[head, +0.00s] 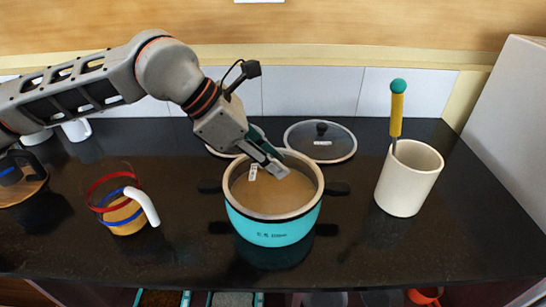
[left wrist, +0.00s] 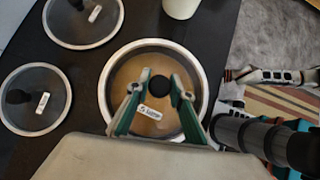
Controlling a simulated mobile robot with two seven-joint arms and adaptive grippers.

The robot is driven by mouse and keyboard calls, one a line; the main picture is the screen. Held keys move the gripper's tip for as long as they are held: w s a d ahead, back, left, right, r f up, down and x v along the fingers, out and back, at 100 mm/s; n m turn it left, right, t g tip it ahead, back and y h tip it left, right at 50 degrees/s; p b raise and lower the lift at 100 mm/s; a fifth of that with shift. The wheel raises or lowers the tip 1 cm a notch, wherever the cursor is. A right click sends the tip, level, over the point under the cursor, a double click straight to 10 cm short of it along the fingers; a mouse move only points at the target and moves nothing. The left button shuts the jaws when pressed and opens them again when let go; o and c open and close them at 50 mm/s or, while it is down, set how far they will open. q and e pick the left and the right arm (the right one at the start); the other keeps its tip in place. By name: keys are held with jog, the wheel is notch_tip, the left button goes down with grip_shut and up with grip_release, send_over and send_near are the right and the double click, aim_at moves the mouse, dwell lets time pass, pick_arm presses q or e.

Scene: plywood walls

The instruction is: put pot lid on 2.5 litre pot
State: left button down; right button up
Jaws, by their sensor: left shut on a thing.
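The teal pot (head: 268,228), with small dark print on its front, stands on the black counter with dark handles at its sides. A clear glass pot lid with a pale rim, a black knob and a white label (head: 253,172) is at the pot's mouth; it also shows in the left wrist view (left wrist: 150,112). Its rim lines up closely with the pot's; whether it fully rests there I cannot tell. My left gripper (head: 280,172) is over the pot, shut on the lid's black knob (left wrist: 158,86).
Two other glass lids lie behind the pot, one in the open (head: 335,148) and one partly hidden by my gripper (left wrist: 38,100). A cream holder (head: 408,185) with a yellow-handled utensil stands right. A ringed mug (head: 125,215) stands left. Counter in front is clear.

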pick_arm(q)
jog(key=shift+f, duration=0.15)
jog(key=c, duration=1.7)
grip_release()
